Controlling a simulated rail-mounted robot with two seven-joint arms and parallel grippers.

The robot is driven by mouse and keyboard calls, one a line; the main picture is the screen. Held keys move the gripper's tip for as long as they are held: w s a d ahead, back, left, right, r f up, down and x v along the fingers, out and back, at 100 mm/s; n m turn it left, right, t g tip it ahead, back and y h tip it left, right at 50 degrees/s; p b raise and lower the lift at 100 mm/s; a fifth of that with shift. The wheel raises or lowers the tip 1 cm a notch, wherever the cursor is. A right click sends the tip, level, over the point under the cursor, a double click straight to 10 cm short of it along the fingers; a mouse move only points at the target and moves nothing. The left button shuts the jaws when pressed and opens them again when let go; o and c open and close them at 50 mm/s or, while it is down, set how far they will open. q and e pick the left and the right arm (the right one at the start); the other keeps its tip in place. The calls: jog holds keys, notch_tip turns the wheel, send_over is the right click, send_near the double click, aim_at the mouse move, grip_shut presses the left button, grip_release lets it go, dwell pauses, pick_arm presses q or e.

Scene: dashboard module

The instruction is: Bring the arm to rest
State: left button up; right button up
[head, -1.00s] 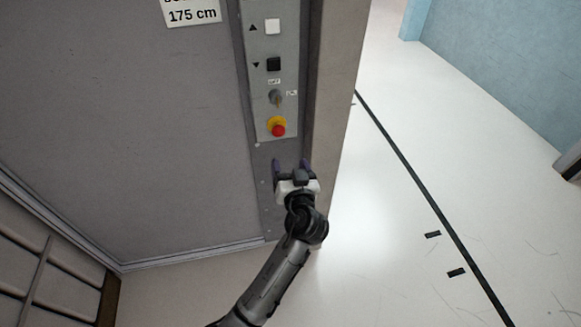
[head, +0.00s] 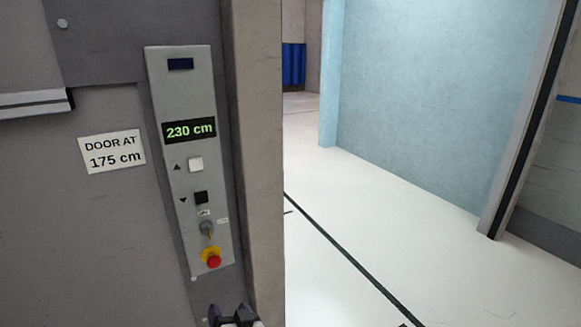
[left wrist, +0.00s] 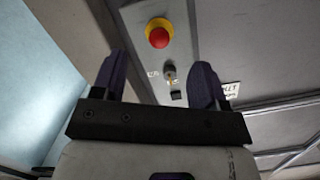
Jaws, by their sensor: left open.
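My left gripper (head: 234,316) shows only at the bottom edge of the head view, below the control panel (head: 171,105). In the left wrist view my left gripper (left wrist: 160,78) is open and empty, its two dark fingers apart. Past the fingers are the panel's red stop button (left wrist: 158,36) on a yellow collar and a key switch (left wrist: 169,72). I see no contact between the fingers and the panel. The rest of my left arm is out of the head view. My right gripper is not in view.
The panel display (head: 189,131) reads "230 cm", above a white button (head: 196,164) and a black button (head: 201,198). A "DOOR AT 175 cm" sign (head: 112,153) is on the grey wall. A post (head: 257,150) stands right of the panel; open pale floor (head: 390,235) lies beyond.

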pick_arm(q)
jog(key=s+r+m+g+h, duration=0.2)
jog(key=s+r+h, duration=0.1)
jog(key=s+h, duration=0.2)
jog(key=s+a+f+g+h+p, duration=0.1)
jog(key=s+a+f+g+p, duration=0.3)
jog(key=s, duration=0.8)
jog(key=s+a+f+m+g+h, duration=0.1)
jog(key=s+f, duration=0.6)
jog(key=s, duration=0.5)
jog(key=s+a+f+g+h+p, duration=0.25)
jog(key=s+f, duration=0.25)
jog(key=s, duration=0.7)
notch_tip(320, 180, up, 38)
jog(key=w+p, duration=0.1)
jog(key=p, duration=3.6)
jog(key=shift+d+f+y, duration=0.25)
jog(key=shift+d+y, duration=0.1)
jog(key=shift+y, duration=0.1)
jog(key=shift+g, duration=0.25)
